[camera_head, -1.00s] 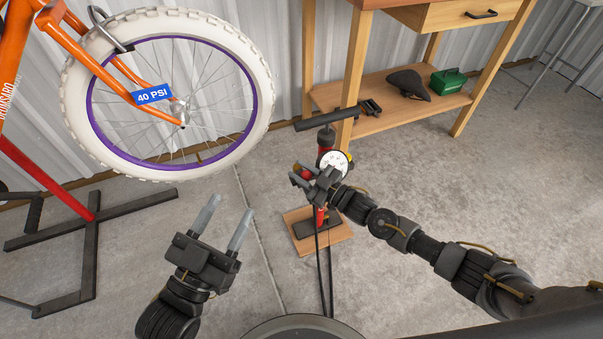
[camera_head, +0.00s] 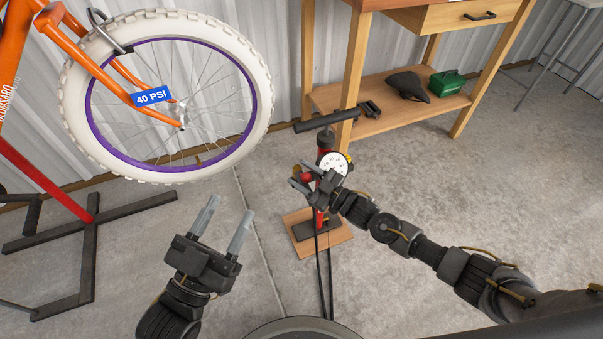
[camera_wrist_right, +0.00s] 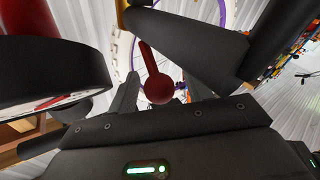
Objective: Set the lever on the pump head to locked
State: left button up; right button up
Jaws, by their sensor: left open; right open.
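The floor pump has a red barrel (camera_head: 320,216), a black T-handle (camera_head: 326,120) and a round white gauge (camera_head: 334,164). It stands upright on a wooden board (camera_head: 341,246). My right gripper (camera_head: 299,174) is open at gauge height, close beside the barrel, and hides part of the pump. A small red part (camera_head: 305,178) shows by its fingers. In the right wrist view, a red lever with a ball end (camera_wrist_right: 158,88) lies between the open fingers, with no clear grip on it; the gauge (camera_wrist_right: 50,85) is at left. My left gripper (camera_head: 225,222) is open and empty, left of the pump.
An orange bicycle's wheel (camera_head: 264,120) with a "40 PSI" tag (camera_head: 152,97) hangs at left above a black stand (camera_head: 92,235). A wooden bench (camera_head: 357,75) behind the pump holds a saddle (camera_head: 408,84) and green box (camera_head: 448,82). Black hoses run forward from the pump.

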pick_arm(q)
jog(key=f+g+y, duration=0.1)
jog(key=a+f+y+p, duration=0.1)
jog(key=f, duration=0.1)
jog(key=w+f+g+y, duration=0.1)
jog(key=shift+w+a+f+n+g, duration=0.1)
jog(key=shift+a+f+n+g, duration=0.05)
jog(key=shift+f+n+g, duration=0.2)
pick_arm(e)
jog(key=v, duration=1)
jog(key=shift+d, duration=0.1)
